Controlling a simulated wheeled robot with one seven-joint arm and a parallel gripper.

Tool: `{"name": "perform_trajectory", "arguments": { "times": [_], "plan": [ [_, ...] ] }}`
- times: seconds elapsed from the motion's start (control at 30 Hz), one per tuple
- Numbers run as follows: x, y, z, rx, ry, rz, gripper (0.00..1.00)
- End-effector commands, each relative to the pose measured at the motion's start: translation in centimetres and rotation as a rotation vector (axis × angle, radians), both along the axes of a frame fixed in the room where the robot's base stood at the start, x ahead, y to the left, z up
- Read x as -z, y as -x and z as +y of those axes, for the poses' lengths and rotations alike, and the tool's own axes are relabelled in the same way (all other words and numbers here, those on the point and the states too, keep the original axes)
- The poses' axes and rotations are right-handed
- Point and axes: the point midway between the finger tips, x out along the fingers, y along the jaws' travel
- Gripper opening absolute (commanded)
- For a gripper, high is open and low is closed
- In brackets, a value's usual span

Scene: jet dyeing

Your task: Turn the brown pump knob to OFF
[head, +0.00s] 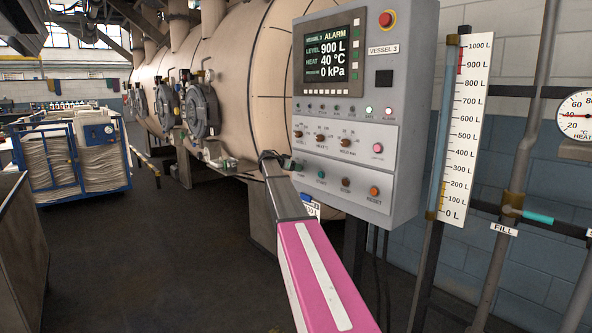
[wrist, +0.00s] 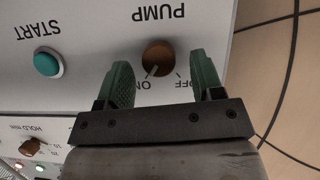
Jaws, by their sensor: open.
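The brown pump knob (wrist: 159,57) shows in the wrist view, below the upside-down PUMP label on the grey panel. Its light pointer mark points at the ON label; the OFF label is on the other side, partly behind a finger. My gripper (wrist: 160,68) is open, with one green finger on each side of the knob and gaps between fingers and knob. In the head view my gripper (head: 284,161) is at the lower left edge of the control panel (head: 402,165), and the knob is hidden there.
A screen (head: 329,54) on the panel reads ALARM. The vessel (head: 232,75) stands behind the panel; a level gauge (head: 463,125) stands right of it. A cart (head: 75,155) is far left.

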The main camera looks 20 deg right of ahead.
Motion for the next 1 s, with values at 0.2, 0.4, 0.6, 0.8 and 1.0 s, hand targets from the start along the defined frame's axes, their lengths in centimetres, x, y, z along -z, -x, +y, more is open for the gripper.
{"name": "perform_trajectory", "arguments": {
  "times": [0.2,0.4,0.6,0.8,1.0],
  "plan": [
    [0.54,-0.45,-1.29,-0.001,0.000,0.000,0.61],
    [0.59,-0.46,-1.39,-0.001,0.000,0.000,0.61],
    [0.59,-0.44,-1.38,-0.001,0.000,0.000,0.25],
    [0.59,-0.44,-1.37,0.000,0.000,0.001,0.12],
    [0.59,-0.48,-1.37,0.001,0.011,0.031,0.12]
  ]
}}
